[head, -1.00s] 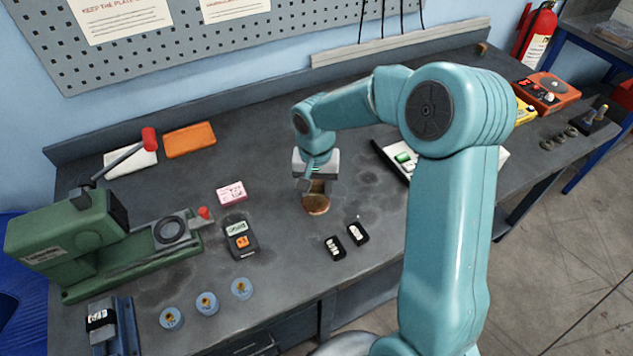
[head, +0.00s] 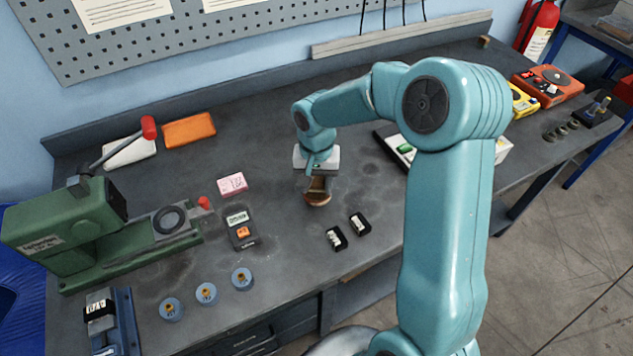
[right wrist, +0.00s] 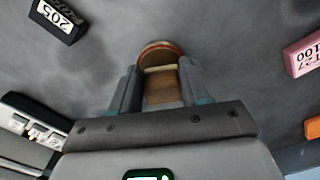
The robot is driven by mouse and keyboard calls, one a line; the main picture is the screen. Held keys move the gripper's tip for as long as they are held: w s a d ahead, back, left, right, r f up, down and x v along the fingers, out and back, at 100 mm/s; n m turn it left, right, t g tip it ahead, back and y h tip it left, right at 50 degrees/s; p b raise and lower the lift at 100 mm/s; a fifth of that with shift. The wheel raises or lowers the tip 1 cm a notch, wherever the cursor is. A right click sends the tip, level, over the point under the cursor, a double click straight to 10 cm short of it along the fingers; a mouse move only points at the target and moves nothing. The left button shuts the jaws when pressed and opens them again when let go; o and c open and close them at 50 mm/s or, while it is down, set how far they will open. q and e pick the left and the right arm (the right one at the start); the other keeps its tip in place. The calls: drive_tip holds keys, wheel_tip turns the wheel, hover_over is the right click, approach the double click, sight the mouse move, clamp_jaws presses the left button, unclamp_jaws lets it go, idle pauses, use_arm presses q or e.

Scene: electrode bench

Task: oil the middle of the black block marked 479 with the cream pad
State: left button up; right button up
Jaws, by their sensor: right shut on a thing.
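My right gripper (head: 317,184) is shut on a brown wooden piece (right wrist: 162,90) with a cream strip (right wrist: 160,68) at its far end, apparently the cream pad. The held piece is over or in a round reddish-brown dish (head: 318,201); I cannot tell whether it touches. The dish rim (right wrist: 160,45) also shows in the right wrist view. Two black blocks with white labels, a nearer one (head: 336,239) and a farther one (head: 361,223), lie right of the dish. No 479 is readable. My left gripper is not in view.
A pink block (head: 232,184), a black meter (head: 241,230) and several blue discs (head: 206,293) are to the left. A green machine (head: 70,235) stands at far left, a blue fixture (head: 127,318) in front. A white tray (head: 390,143) is partly behind my arm.

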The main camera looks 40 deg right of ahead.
sight(316, 182)
drive_tip(key=shift+f+b, duration=0.45)
drive_tip(key=shift+f, duration=0.05)
idle(1.6)
drive_tip(key=shift+r+p, duration=0.3)
drive_tip(key=shift+r, duration=0.35)
wheel_tip(316, 182, up, 6)
drive_tip(key=p, duration=0.3)
drive_tip(key=shift+f+p, duration=0.15)
drive_tip(key=shift+p, duration=0.2)
